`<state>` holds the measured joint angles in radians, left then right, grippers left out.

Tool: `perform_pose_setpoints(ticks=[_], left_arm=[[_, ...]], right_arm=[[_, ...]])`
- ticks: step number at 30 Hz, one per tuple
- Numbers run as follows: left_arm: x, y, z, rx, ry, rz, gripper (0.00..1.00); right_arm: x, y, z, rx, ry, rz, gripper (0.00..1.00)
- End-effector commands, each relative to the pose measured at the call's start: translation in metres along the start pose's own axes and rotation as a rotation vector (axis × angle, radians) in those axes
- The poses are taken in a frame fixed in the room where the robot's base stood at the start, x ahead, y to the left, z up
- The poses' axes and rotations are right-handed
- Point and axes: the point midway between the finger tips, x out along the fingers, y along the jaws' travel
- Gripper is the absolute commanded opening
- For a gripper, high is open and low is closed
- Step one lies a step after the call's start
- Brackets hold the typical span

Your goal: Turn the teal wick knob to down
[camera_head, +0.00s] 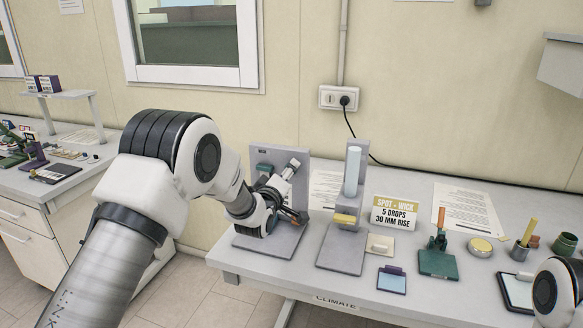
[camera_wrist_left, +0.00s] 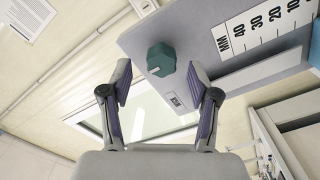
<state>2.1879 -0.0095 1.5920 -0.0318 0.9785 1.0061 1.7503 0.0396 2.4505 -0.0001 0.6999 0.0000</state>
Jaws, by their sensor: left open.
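The teal wick knob (camera_wrist_left: 161,57) is faceted, with a small pale mark on its face. It sits on a grey panel (camera_wrist_left: 208,24) near a ruler strip marked in MM. In the left wrist view my left gripper (camera_wrist_left: 159,71) is open, its two fingers apart on either side of the knob's lower end; no contact is clear. In the head view the left gripper (camera_head: 286,192) is in front of the left grey stand (camera_head: 252,241) and covers much of it. A bit of teal shows there, but I cannot tell if it is the knob. My right gripper is out of view.
A second grey stand (camera_head: 339,254) with a white cylinder is close on the right. A spot-and-wick sign (camera_head: 396,214), a green stand (camera_head: 438,262) and small jars are further right. My right arm (camera_head: 556,291) shows at the lower right. The bench's front edge is near.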

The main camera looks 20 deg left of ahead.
Motion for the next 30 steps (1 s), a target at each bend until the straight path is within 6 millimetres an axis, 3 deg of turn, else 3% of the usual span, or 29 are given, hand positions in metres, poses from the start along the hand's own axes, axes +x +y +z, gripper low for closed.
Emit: perform_pose_setpoints(ticks=[5, 13, 18, 30], left_arm=[[0.024, 0.000, 0.000, 0.001, -0.001, -0.001, 0.61], [0.027, -0.001, 0.001, 0.001, -0.002, -0.003, 0.61], [0.026, -0.001, 0.001, 0.001, -0.002, -0.003, 0.01], [0.026, -0.002, 0.002, 0.034, -0.002, -0.002, 0.01]], right_arm=[[-0.008, 0.000, 0.000, 0.000, 0.001, 0.000, 0.00], [-0.008, 0.000, 0.000, 0.000, 0.000, 0.000, 0.00], [-0.008, 0.000, 0.000, 0.000, 0.000, 0.000, 0.00], [-0.003, 0.000, 0.000, 0.000, 0.000, 0.000, 0.00]])
